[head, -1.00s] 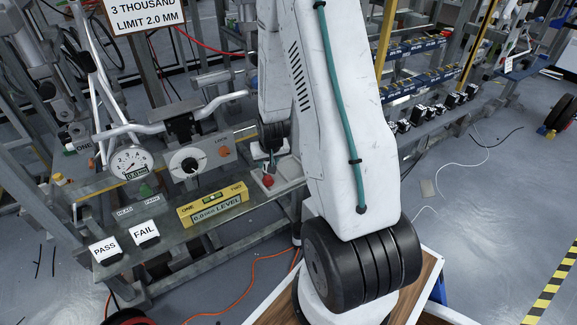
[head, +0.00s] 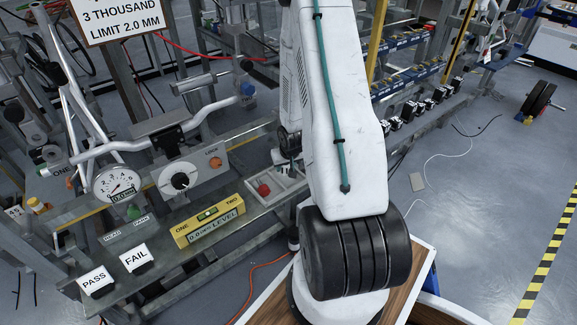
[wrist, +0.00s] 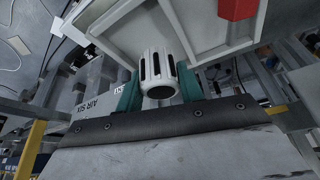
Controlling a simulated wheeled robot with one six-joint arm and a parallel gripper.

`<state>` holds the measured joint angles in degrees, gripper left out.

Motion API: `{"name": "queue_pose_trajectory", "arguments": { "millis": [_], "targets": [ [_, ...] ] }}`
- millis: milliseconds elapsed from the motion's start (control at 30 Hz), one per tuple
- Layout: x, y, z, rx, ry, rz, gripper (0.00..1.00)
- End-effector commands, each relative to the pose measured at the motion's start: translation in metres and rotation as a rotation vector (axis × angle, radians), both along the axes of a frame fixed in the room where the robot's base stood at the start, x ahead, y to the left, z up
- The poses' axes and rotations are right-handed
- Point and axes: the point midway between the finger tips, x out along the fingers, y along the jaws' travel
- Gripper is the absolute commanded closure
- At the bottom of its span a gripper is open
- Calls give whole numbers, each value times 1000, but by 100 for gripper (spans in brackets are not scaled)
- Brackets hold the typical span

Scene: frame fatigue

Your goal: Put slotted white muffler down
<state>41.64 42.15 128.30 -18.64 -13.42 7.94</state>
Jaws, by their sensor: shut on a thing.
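The slotted white muffler (wrist: 158,85) is a short white cylinder with dark slots and a dark round opening facing the wrist camera. My gripper (wrist: 157,92) is shut on it, with one teal finger on each side. In the wrist view it is over or at the edge of a pale compartmented tray (wrist: 212,52); I cannot tell whether it touches the tray. In the head view the tray (head: 287,187) is on the bench, partly behind my arm. My gripper's fingers and the muffler are not clear there.
A red piece (head: 264,190) is in the tray's left part; it also shows in the wrist view (wrist: 237,8). A yellow level (head: 208,220), a control box (head: 188,175), a dial gauge (head: 117,184) and PASS (head: 96,281) and FAIL (head: 136,257) signs stand left along the bench.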

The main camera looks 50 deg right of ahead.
Motion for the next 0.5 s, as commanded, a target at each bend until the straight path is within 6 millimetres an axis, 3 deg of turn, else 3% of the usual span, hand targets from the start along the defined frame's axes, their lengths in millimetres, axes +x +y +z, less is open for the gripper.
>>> {"name": "queue_pose_trajectory", "arguments": {
  "millis": [233, 400, 500],
  "targets": [
    [8, -10, -2, -1, 0, 9, 85],
    [-1, -21, -32, 3, 2, -14, 85],
    [-3, -25, -37, 0, 0, -17, 85]
  ]
}}
